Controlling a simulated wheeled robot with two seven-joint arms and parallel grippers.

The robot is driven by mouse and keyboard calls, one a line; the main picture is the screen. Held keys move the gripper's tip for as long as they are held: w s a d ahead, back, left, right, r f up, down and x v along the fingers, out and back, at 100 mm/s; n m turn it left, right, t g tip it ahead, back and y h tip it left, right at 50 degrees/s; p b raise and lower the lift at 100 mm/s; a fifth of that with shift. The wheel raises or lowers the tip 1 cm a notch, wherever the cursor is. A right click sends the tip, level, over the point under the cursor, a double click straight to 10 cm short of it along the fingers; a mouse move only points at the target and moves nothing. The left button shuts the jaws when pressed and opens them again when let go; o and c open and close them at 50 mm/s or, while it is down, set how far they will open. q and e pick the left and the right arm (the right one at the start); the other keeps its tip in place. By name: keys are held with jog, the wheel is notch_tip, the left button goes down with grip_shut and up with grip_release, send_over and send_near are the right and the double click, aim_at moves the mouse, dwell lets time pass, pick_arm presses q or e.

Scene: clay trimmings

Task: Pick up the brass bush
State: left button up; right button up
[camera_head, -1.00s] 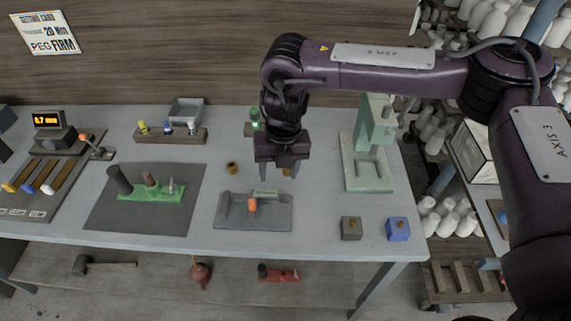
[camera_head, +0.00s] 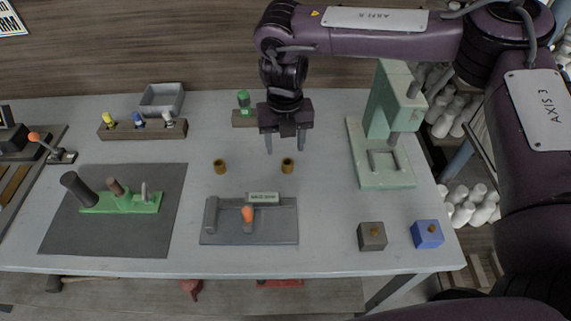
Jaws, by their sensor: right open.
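Two small brass bushes stand upright on the grey table: one brass bush (camera_head: 220,167) on the left, and another brass bush (camera_head: 288,165) to its right. My right gripper (camera_head: 285,147) points down with its fingers apart and nothing between them. Its fingertips show just above the right bush in the picture, apart from it. The exact height of the fingers over the table is hard to tell. My left gripper is not in view.
A grey fixture with an orange handle (camera_head: 248,214) lies in front of the bushes. A pale green press (camera_head: 388,120) stands at right, with a grey block (camera_head: 372,236) and a blue block (camera_head: 427,234) nearer. A dark mat (camera_head: 110,235) holds a green fixture at left.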

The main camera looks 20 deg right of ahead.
aim_at(287, 161)
jog(key=shift+s+f, duration=0.3)
jog(key=shift+f, duration=0.45)
jog(key=f, duration=0.1)
jog(key=f+p, duration=0.1)
jog(key=f, duration=0.3)
jog(key=shift+w+d+p, duration=0.1)
jog(key=shift+d+p, duration=0.15)
jog(key=shift+p, duration=0.15)
jog(key=c, duration=1.1)
